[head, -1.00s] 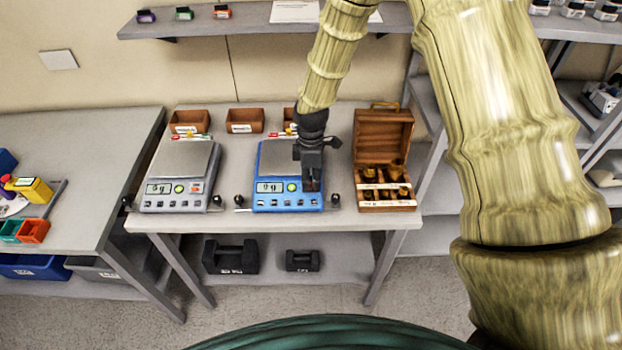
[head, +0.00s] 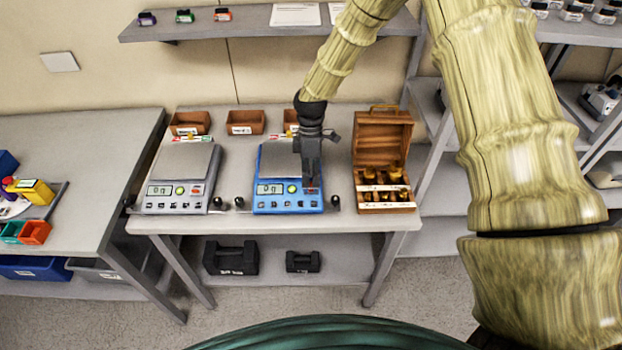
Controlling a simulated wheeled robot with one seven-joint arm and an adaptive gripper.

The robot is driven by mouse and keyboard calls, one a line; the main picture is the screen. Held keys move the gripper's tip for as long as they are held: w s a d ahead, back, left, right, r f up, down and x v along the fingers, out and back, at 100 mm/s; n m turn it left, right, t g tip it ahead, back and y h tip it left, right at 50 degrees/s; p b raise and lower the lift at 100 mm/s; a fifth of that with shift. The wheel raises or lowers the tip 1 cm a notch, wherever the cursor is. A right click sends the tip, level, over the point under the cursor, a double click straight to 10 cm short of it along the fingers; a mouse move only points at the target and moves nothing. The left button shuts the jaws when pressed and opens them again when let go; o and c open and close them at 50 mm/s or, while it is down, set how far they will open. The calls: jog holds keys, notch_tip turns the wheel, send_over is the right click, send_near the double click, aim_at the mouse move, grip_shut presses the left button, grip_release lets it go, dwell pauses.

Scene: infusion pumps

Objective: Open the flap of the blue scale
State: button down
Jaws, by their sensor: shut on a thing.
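The blue scale (head: 270,200) stands on the middle table, with a grey weighing plate, a lit display and a green button on its front panel. My gripper (head: 312,182) points down over the right end of that panel. Its fingers are closed at a small red-marked spot there, at the flap of the blue scale. The flap is too small and too covered by the fingers to show whether it is raised. The fingers and wrist hide the right part of the plate and panel.
A grey scale (head: 176,200) stands to the left. An open wooden weight box (head: 384,140) stands close on the right, near my gripper. Small brown bins (head: 245,122) line the back. Small dark knobs (head: 335,201) stand at the table's front edge.

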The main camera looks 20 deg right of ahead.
aim_at(311, 182)
jog(key=g+b, duration=0.1)
jog(key=w+g, duration=0.1)
jog(key=g, duration=0.1)
jog(key=g+y+b, duration=0.1)
jog(key=shift+w+d+f+b, duration=0.15)
jog(key=shift+w+d+b, duration=0.1)
jog(key=shift+w+b, duration=0.15)
jog(key=shift+w+d+g+y+b, duration=0.1)
jog(key=shift+w+g+y+b, duration=0.15)
jog(key=shift+g+b, duration=0.5)
jog(key=shift+w+d+g+y+b, duration=0.1)
jog(key=shift+w+g+y+b, duration=0.15)
jog(key=shift+g+b, duration=0.45)
jog(key=shift+g, duration=0.35)
jog(key=c, duration=1.6)
grip_release()
jog(key=shift+r, duration=0.2)
jog(key=v, duration=1.2)
